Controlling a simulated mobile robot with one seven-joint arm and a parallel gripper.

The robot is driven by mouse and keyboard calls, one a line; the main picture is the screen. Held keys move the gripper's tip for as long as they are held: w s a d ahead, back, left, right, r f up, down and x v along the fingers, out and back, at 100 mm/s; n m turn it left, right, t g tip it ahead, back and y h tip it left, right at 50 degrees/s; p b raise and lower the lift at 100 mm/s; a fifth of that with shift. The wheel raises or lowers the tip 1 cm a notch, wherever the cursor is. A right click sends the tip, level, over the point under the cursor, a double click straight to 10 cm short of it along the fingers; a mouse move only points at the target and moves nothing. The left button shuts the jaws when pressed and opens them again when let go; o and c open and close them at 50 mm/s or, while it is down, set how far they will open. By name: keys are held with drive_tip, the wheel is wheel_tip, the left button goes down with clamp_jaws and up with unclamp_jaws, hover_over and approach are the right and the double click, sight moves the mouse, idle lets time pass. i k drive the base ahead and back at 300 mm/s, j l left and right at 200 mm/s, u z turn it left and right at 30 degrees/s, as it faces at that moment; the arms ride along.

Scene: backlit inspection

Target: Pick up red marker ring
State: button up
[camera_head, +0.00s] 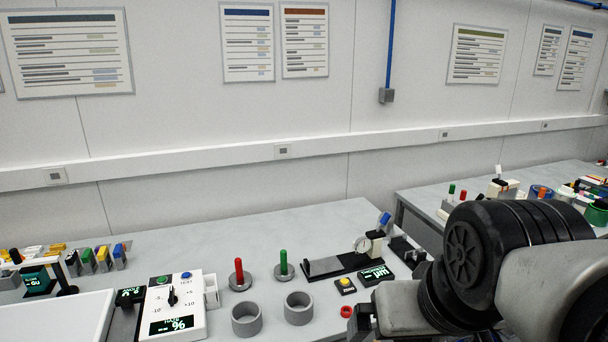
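A small red ring (347,311), which looks like the red marker ring, lies flat on the grey bench, right of two grey open cylinders. It appears whole, with nothing on it. My arm fills the lower right of the head view, and its grey link ends a little right of the ring.
Grey cylinders (298,308) (247,319) stand left of the ring. A yellow-button box (345,286) and a small display (376,275) sit behind it. Red (240,275) and green (284,265) pegs stand upright further left. A control panel (172,304) is at lower left.

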sight(346, 315)
drive_tip(key=i+l+u, duration=0.1)
drive_tip(key=i, duration=0.35)
drive_tip(key=k, duration=0.9)
drive_tip(key=i+l+u, duration=0.25)
drive_tip(key=i+l, duration=0.15)
drive_tip(key=i, duration=0.25)
drive_tip(key=i+l+u, duration=0.25)
drive_tip(key=i+l, duration=0.25)
drive_tip(key=i, duration=0.15)
